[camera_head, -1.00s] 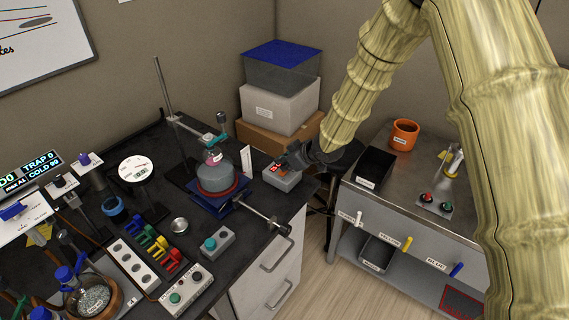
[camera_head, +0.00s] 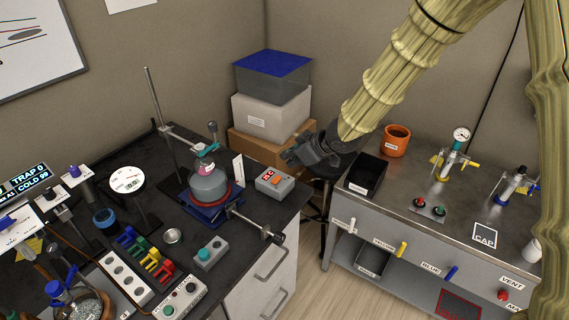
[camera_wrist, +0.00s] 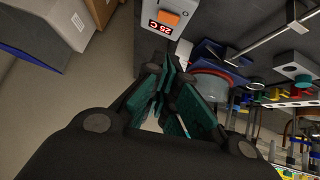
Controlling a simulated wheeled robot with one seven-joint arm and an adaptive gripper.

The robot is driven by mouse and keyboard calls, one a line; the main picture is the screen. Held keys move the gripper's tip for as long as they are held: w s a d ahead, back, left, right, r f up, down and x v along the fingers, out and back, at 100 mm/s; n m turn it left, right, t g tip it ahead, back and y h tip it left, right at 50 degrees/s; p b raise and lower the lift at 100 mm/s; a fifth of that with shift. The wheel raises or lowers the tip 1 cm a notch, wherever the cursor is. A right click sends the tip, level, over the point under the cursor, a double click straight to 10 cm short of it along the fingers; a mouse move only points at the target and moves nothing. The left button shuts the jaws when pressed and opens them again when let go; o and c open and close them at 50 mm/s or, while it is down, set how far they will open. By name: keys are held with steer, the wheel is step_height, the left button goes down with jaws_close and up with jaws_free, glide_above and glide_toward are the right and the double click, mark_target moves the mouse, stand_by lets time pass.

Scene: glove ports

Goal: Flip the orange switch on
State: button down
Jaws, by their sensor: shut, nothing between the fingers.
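The orange switch (camera_head: 276,182) is a small rocker on top of a grey box (camera_head: 270,192), at the right end of the black bench. Beside it is a small display with lit red characters. In the wrist view the orange switch (camera_wrist: 169,18) is at the top, next to the display (camera_wrist: 160,28), which reads about 25 C. I cannot tell which way the rocker is tipped. My gripper (camera_head: 291,157) is shut and empty, above and behind the box to the right, apart from it. In the wrist view my gripper's fingertips (camera_wrist: 168,68) lie below the box.
A flask (camera_head: 208,183) on a stand, with a metal rod reaching out, is left of the box. Stacked boxes (camera_head: 270,115) stand behind my gripper. A steel cart (camera_head: 400,200) with a black bin (camera_head: 367,172) and an orange pot (camera_head: 396,142) is to the right, across a floor gap.

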steer(key=shift+s+d+r, duration=0.35)
steer(key=shift+r, duration=0.15)
steer(key=shift+f, duration=0.1)
steer(key=d+f+t+y+b, duration=0.3)
steer(key=d+f+y+b, duration=0.1)
steer(key=b, duration=0.4)
steer(key=shift+s+f+y+b, duration=0.25)
steer(key=shift+s+y+b, duration=0.1)
steer(key=shift+y, duration=0.35)
steer(key=p, duration=0.3)
glide_above(276, 180)
steer(key=d, duration=0.2)
steer(key=shift+s+f, duration=0.2)
steer(key=shift+f, duration=0.35)
steer(key=shift+s+f, duration=0.2)
steer(key=shift+f, duration=0.35)
steer(key=shift+w+a+f+p, duration=0.15)
steer(key=shift+f+p, duration=0.2)
steer(key=shift+f, duration=0.5)
steer(key=shift+w+d+f+p, duration=0.1)
steer(key=shift+f+p, duration=0.1)
steer(key=shift+f, duration=0.45)
steer(key=shift+d+f+p, duration=0.1)
steer(key=shift+f+p, duration=0.05)
steer(key=shift+f, duration=0.45)
